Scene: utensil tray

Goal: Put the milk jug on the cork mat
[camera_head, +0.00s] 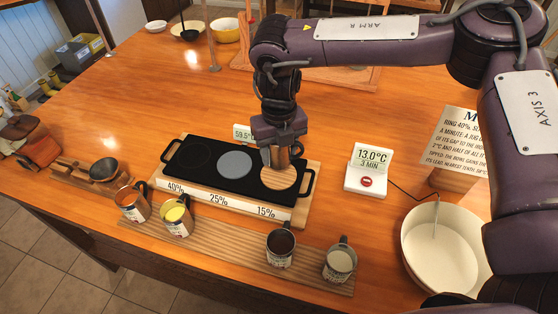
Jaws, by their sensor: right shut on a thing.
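The jug with pale, milk-like contents (340,261) stands upright at the right end of the slatted wooden board, below the black tray. The round cork mat (280,181) lies at the right end of that tray. My right gripper (279,158) points down at the mat's back edge and is shut on a small metallic thing, mostly hidden by the fingers. I cannot tell what it is or whether it touches the mat. The pale jug is apart from this gripper. My left gripper is out of view.
The black tray (206,182) also holds a grey round mat (235,165). A display (370,170) and a white bowl (445,250) stand right.

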